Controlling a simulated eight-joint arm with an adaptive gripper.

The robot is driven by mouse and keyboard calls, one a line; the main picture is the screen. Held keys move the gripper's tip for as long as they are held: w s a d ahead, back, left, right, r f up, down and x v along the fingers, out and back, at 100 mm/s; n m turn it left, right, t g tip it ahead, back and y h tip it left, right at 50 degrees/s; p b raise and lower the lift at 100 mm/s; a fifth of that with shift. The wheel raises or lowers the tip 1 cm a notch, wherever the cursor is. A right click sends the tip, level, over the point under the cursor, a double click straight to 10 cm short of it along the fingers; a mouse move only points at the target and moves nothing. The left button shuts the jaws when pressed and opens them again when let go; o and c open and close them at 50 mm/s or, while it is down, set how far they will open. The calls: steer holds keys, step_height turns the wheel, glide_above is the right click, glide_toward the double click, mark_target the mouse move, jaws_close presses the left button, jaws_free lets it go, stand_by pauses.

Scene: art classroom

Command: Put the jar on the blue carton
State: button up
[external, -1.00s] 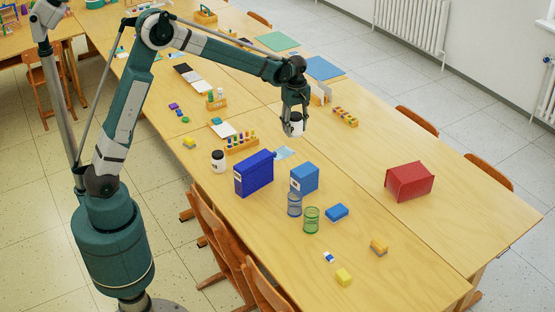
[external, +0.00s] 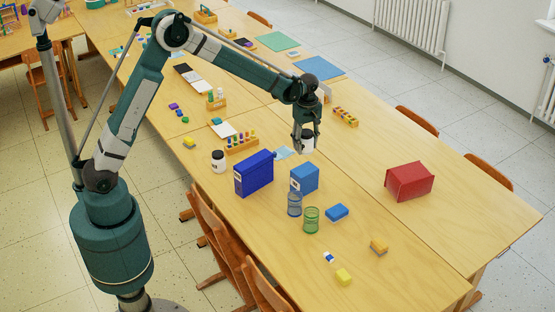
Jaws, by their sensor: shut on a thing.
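My gripper (external: 305,146) is shut on a white jar (external: 308,145) with a dark lid and holds it over the table, just behind the light blue carton. A second white jar (external: 218,162) with a dark lid stands on the table to the left. A dark blue carton (external: 254,173) stands upright near the middle of the table. A smaller, lighter blue carton (external: 304,178) stands to its right. The gripper's fingers partly cover the held jar. I cannot tell the jar's exact height above the table.
A blue glass (external: 294,205) and a green glass (external: 311,220) stand in front of the lighter carton, beside a blue block (external: 337,212). A red box (external: 410,181) is at the right. A wooden rack (external: 242,144) is behind the dark blue carton. The table's right front is mostly clear.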

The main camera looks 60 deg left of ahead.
glide_above(305, 169)
steer(key=shift+s+d+f, duration=0.1)
steer(key=shift+f, duration=3)
steer(key=shift+f, duration=0.1)
steer(key=shift+f, duration=1.75)
steer(key=shift+f, duration=0.15)
steer(key=o, duration=1)
steer(key=shift+o, duration=0.2)
steer(key=shift+r, duration=6.15)
